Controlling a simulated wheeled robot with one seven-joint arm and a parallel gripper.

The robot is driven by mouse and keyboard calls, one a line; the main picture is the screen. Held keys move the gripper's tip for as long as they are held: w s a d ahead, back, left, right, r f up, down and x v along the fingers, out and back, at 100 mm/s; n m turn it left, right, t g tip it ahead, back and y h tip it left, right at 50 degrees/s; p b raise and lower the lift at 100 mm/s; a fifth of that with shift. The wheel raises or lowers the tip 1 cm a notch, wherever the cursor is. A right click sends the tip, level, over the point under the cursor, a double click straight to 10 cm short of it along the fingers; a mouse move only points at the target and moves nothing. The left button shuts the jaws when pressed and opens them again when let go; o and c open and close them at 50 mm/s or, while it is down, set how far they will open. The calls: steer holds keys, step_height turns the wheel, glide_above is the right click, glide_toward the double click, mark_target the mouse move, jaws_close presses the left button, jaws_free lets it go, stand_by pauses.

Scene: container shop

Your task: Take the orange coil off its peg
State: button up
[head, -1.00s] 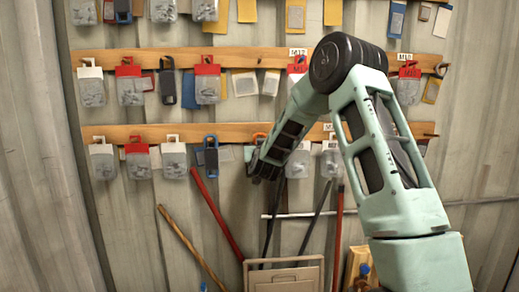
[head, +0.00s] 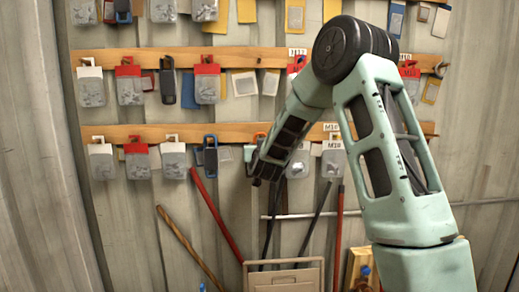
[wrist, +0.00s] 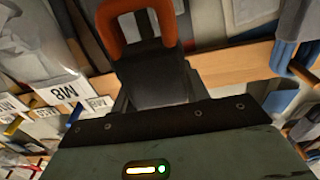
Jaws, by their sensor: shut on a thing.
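The orange coil (wrist: 168,28) shows at the top of the wrist view as a thick loop standing out of the dark jaws. My gripper (wrist: 152,72) is shut on the lower part of it. How much of the coil lies between the fingers is hidden. In the head view a small orange bit (head: 261,134) shows at the lower wooden rail, just above my gripper (head: 257,176), which faces the wall. The peg is hidden, so I cannot tell whether the loop is still around it.
The lower wooden rail (head: 110,133) carries several hanging packs, with a blue clip-like item (head: 210,154) left of my gripper. White-topped packs (head: 332,160) hang to its right. Long handles, one red (head: 218,217), lean below. A beige case (head: 284,278) stands underneath.

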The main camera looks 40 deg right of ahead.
steer(key=shift+s+a, duration=0.35)
steer(key=shift+s, duration=0.1)
steer(key=shift+b+v, duration=1)
steer(key=shift+v, duration=1.5)
